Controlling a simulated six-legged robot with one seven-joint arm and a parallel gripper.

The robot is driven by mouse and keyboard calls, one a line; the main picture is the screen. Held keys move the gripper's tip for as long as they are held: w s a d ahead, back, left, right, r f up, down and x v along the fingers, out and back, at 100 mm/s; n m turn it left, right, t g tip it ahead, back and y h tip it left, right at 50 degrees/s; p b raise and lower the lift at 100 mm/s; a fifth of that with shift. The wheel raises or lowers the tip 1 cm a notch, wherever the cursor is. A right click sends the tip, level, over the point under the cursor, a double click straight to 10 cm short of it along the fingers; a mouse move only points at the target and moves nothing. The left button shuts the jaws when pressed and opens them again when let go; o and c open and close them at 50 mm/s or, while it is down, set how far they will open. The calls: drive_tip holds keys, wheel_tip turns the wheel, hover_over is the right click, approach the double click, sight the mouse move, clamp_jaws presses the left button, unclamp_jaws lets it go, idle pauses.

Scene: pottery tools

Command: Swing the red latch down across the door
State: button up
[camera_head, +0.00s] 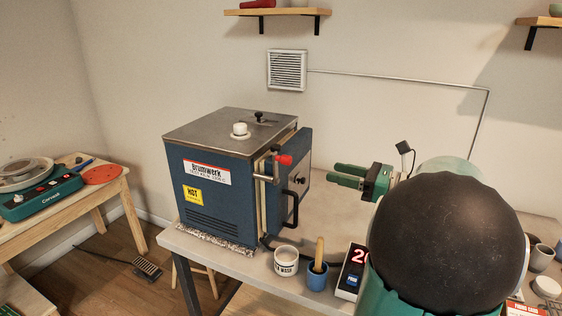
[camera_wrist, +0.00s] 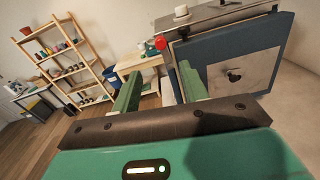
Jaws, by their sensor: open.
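A blue kiln (camera_head: 225,185) with a grey metal top stands on the table. Its door (camera_head: 304,165) is on the right side, with a black handle (camera_head: 290,208); I cannot tell whether it is fully closed. The red latch knob (camera_head: 284,160) sits near the upper door edge, on a metal latch bar that looks raised. In the wrist view the red knob (camera_wrist: 160,43) shows beyond my fingers, and the door (camera_wrist: 235,62) is at right. My gripper (camera_head: 332,172) is open and empty, right of the door and apart from the latch; it also shows in the wrist view (camera_wrist: 158,75).
A white cup (camera_head: 286,260), a blue cup with a wooden tool (camera_head: 317,276) and a red-digit display box (camera_head: 350,275) stand near the table's front edge. A wheel table (camera_head: 100,195) is at left. A wall shelf (camera_head: 278,12) hangs above.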

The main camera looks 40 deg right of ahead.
sight(290, 162)
drive_tip(key=x, duration=1.3)
drive_tip(key=shift+w, duration=0.25)
clamp_jaws()
